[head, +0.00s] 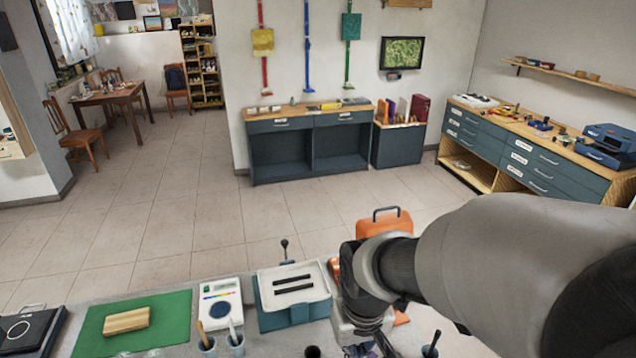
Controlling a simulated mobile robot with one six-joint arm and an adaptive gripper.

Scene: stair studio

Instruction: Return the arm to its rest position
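My arm reaches in from the right edge and bends down at a dark wrist joint above the near worktop (70,330). Below the wrist, only dark parts and cables of my gripper (368,346) show at the bottom of the head view. Its fingertips are hidden or cut off, so I cannot tell whether it is open or holds anything. The wrist stands just right of a teal and white box (290,309) with two black bars on top. An orange case with a handle (384,222) shows behind the wrist.
The near worktop holds a green mat (92,342) with a wooden block (126,320), a white device (220,293) and tool cups (236,343). Beyond lies open tiled floor (200,215). Dark cabinets (310,150) line the back, with drawers (530,165) at right.

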